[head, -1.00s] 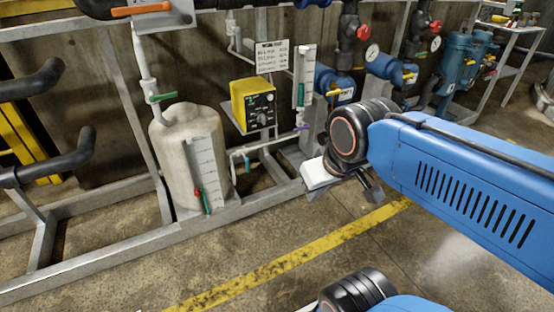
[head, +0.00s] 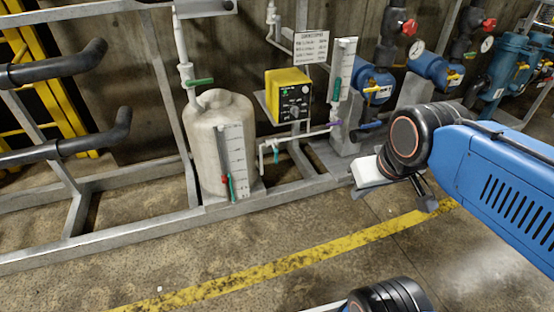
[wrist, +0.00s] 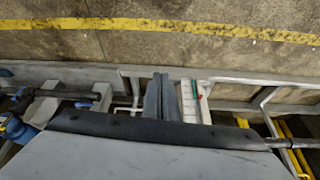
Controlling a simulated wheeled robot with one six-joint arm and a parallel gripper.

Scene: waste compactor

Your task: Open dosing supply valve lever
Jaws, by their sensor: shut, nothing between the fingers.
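Several small levers sit around the white dosing tank (head: 205,135); no label is readable, so I cannot tell which is the dosing supply valve's. A green lever (head: 200,82) lies roughly level on the pipe above the tank. A teal lever (head: 276,154) points down on the low pipe right of the tank. A purple lever (head: 337,124) is on the thin pipe below the yellow dosing pump (head: 288,88). My gripper (head: 428,203) is right of them, over the floor in front of the frame, touching none. In the wrist view its fingers (wrist: 158,92) are together and empty.
The grey frame rail (head: 110,243) runs along the front of the equipment. A gauge board (head: 236,155) stands before the tank. Black pipe ends (head: 60,68) jut out at left. Blue pumps (head: 372,85) stand at right. The floor around the yellow line (head: 290,262) is clear.

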